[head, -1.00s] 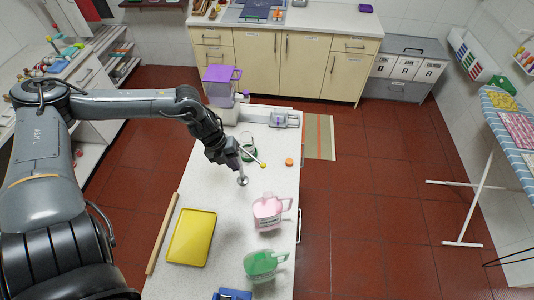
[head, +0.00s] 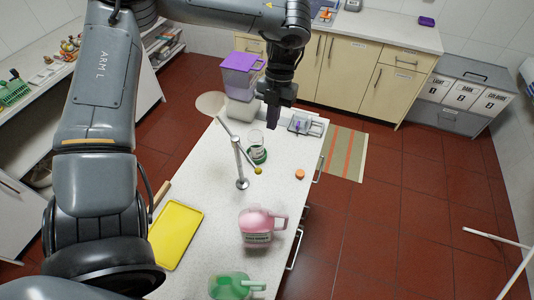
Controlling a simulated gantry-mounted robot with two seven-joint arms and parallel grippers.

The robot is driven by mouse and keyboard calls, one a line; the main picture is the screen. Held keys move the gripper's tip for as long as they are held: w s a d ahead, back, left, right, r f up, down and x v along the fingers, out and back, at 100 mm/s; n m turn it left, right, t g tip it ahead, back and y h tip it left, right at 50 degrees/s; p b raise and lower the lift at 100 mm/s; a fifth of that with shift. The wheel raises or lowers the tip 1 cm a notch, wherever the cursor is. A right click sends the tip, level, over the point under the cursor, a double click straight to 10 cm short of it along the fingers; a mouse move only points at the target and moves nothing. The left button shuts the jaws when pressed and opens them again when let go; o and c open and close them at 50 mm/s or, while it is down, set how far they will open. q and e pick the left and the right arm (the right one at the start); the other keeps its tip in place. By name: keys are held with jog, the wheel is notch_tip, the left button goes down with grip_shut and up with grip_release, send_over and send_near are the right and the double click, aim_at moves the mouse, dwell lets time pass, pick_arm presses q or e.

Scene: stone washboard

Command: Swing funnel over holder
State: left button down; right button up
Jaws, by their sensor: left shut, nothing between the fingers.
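A metal stand (head: 239,160) rises from a round base on the white table. A pale round disc (head: 211,104) at the arm's far end looks like the funnel, but I cannot be sure. A clear glass vessel in a green ring (head: 257,155), perhaps the holder, stands right of the stand. My left gripper (head: 272,123) is shut and empty, pointing down beyond the glass and apart from the swing arm. My right gripper is not in view.
A purple-lidded container (head: 241,75) stands at the table's far end. A small grey device (head: 305,125) and an orange cap (head: 300,174) lie along the right edge. A pink jug (head: 257,226), green jug (head: 232,286) and yellow tray (head: 176,236) are nearer.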

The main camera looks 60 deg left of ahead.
pick_arm(q)
jog(key=s+d+f+p, duration=0.2)
jog(key=s+d+f, duration=0.2)
jog(key=f, duration=0.4)
jog(key=shift+s+p, duration=0.35)
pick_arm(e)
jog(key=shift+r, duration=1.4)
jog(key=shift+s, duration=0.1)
